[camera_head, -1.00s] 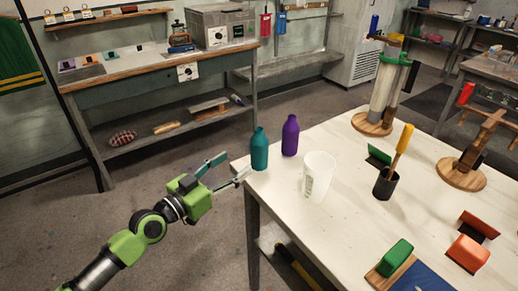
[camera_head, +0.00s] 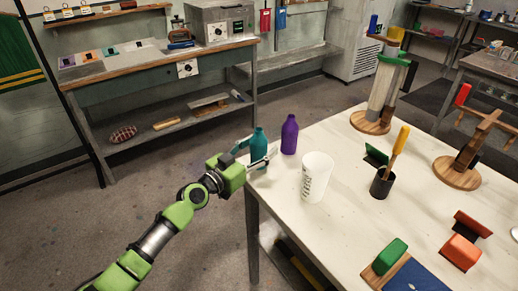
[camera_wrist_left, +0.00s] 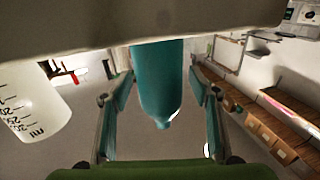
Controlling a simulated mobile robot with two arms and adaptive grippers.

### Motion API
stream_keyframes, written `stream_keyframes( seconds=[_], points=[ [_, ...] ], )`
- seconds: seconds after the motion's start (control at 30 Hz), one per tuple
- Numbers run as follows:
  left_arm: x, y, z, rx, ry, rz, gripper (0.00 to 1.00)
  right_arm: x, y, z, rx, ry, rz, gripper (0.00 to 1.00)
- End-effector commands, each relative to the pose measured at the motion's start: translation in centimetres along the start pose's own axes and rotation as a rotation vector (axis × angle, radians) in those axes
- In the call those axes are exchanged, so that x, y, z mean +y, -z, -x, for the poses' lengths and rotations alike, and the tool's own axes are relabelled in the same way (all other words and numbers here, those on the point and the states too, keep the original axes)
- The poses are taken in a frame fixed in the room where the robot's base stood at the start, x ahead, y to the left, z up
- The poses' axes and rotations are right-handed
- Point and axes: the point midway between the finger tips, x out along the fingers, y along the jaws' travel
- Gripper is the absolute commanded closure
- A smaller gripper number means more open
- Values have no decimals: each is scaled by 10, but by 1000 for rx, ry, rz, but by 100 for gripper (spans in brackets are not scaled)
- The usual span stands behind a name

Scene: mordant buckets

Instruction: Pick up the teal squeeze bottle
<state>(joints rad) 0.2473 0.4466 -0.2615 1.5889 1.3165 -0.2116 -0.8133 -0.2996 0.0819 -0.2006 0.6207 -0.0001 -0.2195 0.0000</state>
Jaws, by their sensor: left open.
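The teal squeeze bottle (camera_head: 259,146) stands upright at the left corner of the white table. My left gripper (camera_head: 255,157) is open at the bottle, with a finger on either side of it. In the left wrist view the teal bottle (camera_wrist_left: 161,80) appears upside down between the two spread fingers (camera_wrist_left: 160,112). There are gaps between bottle and fingers in that view. The bottle's lower part is partly hidden by the gripper in the head view. My right gripper is not in view.
A purple bottle (camera_head: 289,134) stands close to the right of the teal one. A white measuring beaker (camera_head: 316,177) is in front of it, and also shows in the wrist view (camera_wrist_left: 30,105). A black cup (camera_head: 382,184) with a yellow-handled tool stands farther right on the table (camera_head: 340,235).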

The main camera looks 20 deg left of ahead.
Motion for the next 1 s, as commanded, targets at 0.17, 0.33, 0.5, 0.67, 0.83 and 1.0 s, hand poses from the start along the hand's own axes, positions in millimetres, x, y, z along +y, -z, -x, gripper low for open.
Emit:
stream_keyframes(
  seconds=[0.17,0.33,0.5,0.67,0.83,1.0],
  points=[
    [0,0,0,0,0,0,52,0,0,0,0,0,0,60],
    [0,0,0,0,0,0,91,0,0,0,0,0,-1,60],
    [0,1,0,2,1,0,91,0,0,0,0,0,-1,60],
    [0,2,0,2,1,0,91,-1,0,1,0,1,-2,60],
    [0,13,0,3,0,0,91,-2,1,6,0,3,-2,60],
    [2,42,-1,8,0,1,91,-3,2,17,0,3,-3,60]
  ],
)
